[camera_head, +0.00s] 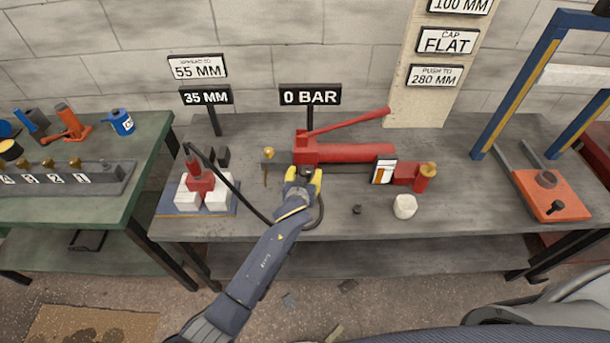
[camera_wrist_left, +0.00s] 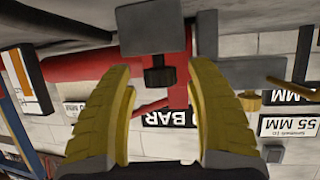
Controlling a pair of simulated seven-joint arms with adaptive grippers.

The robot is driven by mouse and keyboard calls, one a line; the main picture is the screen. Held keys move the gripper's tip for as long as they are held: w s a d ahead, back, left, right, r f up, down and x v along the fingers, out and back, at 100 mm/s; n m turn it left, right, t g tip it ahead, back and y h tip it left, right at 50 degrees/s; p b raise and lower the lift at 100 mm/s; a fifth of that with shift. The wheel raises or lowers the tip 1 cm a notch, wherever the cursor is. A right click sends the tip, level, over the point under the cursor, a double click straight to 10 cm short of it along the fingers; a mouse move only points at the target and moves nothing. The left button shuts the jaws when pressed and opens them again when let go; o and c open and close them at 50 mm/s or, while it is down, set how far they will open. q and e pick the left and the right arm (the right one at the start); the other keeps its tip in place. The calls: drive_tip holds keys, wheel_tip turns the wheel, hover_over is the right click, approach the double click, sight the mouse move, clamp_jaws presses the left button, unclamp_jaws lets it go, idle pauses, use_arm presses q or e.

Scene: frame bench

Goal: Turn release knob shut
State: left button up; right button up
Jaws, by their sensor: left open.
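The red hand pump (camera_head: 345,153) lies along the back of the grey bench, its long red lever slanting up to the right. A black ridged knob (camera_wrist_left: 160,76) sticks out from a grey block (camera_wrist_left: 153,32) on the pump in the left wrist view, which is upside down. My left gripper (camera_head: 304,176) is at the front of the pump's left end, its yellow fingers open on either side of the knob. Gaps show between the knob and both fingers, so they do not appear to touch it. My right gripper is not in view.
A "0 BAR" sign (camera_head: 310,96) stands behind the pump. A brass knob (camera_head: 269,153) is just left of my gripper. A red cylinder with white blocks (camera_head: 187,196) stands left, its black hose passing near my arm.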

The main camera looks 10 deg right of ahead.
use_arm(q)
drive_tip(key=shift+c, duration=0.3)
clamp_jaws()
drive_tip(key=shift+a+m+h, duration=0.1)
drive_tip(key=shift+m+h, duration=0.2)
drive_tip(key=m+h, duration=0.1)
drive_tip(key=m+g+h, duration=0.1)
drive_tip(key=shift+w+a+r+g+h, duration=0.1)
drive_tip(key=shift+w+a+g+h, duration=0.1)
drive_tip(key=shift+g+h, duration=0.1)
drive_tip(key=shift+w+m+g+h, duration=0.1)
drive_tip(key=shift+m+g+h, duration=1.15)
drive_tip(key=shift+m, duration=0.45)
drive_tip(key=shift+m+g+h, duration=0.55)
drive_tip(key=shift+m+g, duration=0.1)
drive_tip(key=shift+m, duration=0.05)
